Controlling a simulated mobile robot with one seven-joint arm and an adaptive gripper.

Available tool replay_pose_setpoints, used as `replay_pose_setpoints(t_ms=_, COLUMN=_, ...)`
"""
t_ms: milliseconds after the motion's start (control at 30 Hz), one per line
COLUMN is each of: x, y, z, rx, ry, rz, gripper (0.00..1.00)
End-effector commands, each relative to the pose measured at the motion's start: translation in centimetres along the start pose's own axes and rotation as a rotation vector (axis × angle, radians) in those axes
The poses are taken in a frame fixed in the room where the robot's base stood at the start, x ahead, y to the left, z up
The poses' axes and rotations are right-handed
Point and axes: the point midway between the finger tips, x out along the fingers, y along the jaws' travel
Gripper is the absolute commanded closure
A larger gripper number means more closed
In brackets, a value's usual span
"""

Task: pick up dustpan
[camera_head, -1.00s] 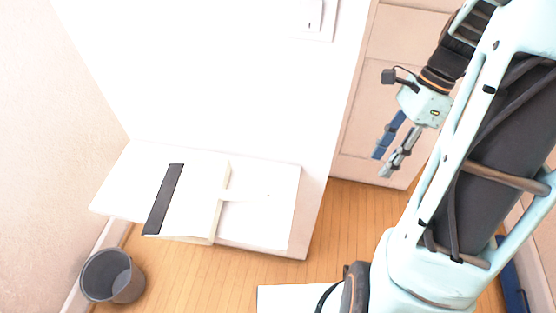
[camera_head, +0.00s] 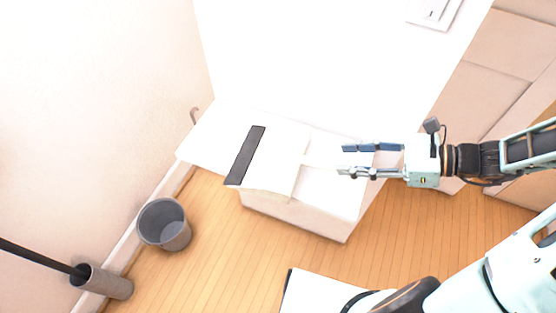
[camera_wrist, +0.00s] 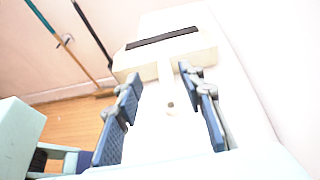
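The dustpan (camera_head: 278,152) is white with a wide black strip along its far edge and lies on a low white ledge (camera_head: 300,215). In the wrist view the dustpan (camera_wrist: 190,48) lies ahead, and its narrow white handle, with a small hole, points back toward me. White on white makes the handle's outline faint. My gripper (camera_head: 342,160) is open and empty, reaching in from the right at the handle end. In the wrist view its two blue fingers (camera_wrist: 158,78) are spread to either side of the handle. I cannot tell their height above it.
A grey bin (camera_head: 163,224) stands on the wood floor left of the ledge. A grey cylinder holder (camera_head: 103,283) with a black handle is at lower left. Two poles lean on the wall in the wrist view (camera_wrist: 62,40). Pale wall panels stand behind my arm.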

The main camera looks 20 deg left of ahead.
Motion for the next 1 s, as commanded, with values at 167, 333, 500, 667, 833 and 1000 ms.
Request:
replay_pose_setpoints(t_ms=167, x=2.8, y=0.1, z=-0.1, rx=0.001, ry=0.0, rz=0.004, gripper=0.64)
replay_pose_setpoints(t_ms=333, x=4.0, y=0.0, z=-0.3, rx=0.003, ry=0.001, rz=0.002, gripper=0.64)
replay_pose_setpoints(t_ms=500, x=6.3, y=-0.2, z=-1.1, rx=0.003, ry=-0.001, rz=0.006, gripper=0.64)
replay_pose_setpoints(t_ms=667, x=8.3, y=-0.3, z=-1.2, rx=0.001, ry=0.001, rz=0.004, gripper=0.64)
replay_pose_setpoints(t_ms=833, x=8.8, y=-0.3, z=-1.2, rx=0.001, ry=0.003, rz=0.002, gripper=0.64)
replay_pose_setpoints(t_ms=1000, x=8.8, y=-0.3, z=-1.2, rx=0.001, ry=0.003, rz=0.002, gripper=0.67)
